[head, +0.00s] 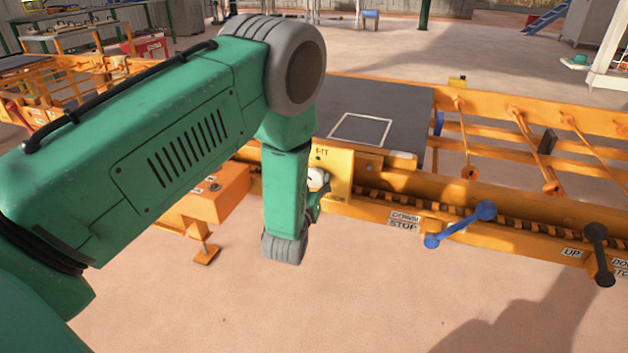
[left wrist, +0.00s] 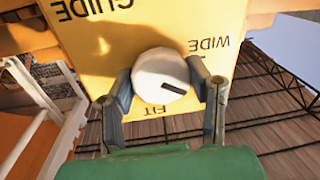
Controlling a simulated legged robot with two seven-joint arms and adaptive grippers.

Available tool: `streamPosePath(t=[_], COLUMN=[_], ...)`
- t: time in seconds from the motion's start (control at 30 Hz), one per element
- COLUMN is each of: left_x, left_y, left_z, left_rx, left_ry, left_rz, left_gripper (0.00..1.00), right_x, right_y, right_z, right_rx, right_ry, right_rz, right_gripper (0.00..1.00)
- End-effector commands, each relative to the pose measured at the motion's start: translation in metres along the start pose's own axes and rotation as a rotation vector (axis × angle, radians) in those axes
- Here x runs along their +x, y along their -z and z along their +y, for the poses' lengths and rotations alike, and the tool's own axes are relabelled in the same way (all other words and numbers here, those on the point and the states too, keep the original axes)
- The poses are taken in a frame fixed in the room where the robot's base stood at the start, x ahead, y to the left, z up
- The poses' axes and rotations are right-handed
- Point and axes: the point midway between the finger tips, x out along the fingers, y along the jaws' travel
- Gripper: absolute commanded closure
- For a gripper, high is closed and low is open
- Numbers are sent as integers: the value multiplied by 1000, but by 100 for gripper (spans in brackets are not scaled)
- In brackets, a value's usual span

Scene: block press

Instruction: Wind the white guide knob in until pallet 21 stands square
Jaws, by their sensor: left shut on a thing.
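The white guide knob (left wrist: 160,72) sits on a yellow plate (left wrist: 140,25) lettered GUIDE, WIDE and FIT, which reads upside down in the left wrist view. A dark mark on the knob's face points to the lower right there, between WIDE and FIT. My left gripper (left wrist: 163,86) has a finger on each side of the knob and is shut on it. In the head view the knob (head: 317,180) shows partly behind my left gripper (head: 319,197). No pallet with a readable 21 shows. My right gripper is not in view.
A dark grey bed (head: 399,110) with a white square outline lies behind the plate. A blue lever (head: 460,225) by the DOWN/STOP label and a black lever (head: 600,255) stand along the orange frame to the right. The floor in front is clear.

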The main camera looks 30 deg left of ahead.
Motion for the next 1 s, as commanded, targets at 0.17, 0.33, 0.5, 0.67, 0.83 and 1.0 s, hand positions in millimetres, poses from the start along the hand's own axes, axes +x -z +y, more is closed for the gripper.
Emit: streamPosePath(t=[0.17,0.33,0.5,0.67,0.83,1.0], left_x=[1,1,1,1,0,-3], left_y=[0,-1,-1,-1,-1,-1], left_z=[4,2,2,2,1,0], left_rx=[173,267,265,264,264,265], left_ry=[-9,-6,-7,-7,-5,-4], left_rz=[14,23,23,23,24,22], left_gripper=[84,83,84,34,34,34], right_x=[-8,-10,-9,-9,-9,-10], right_y=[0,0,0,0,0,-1], right_z=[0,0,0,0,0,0], right_rx=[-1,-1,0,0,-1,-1], right_ry=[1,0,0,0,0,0], right_rz=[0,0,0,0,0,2], right_gripper=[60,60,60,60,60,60])
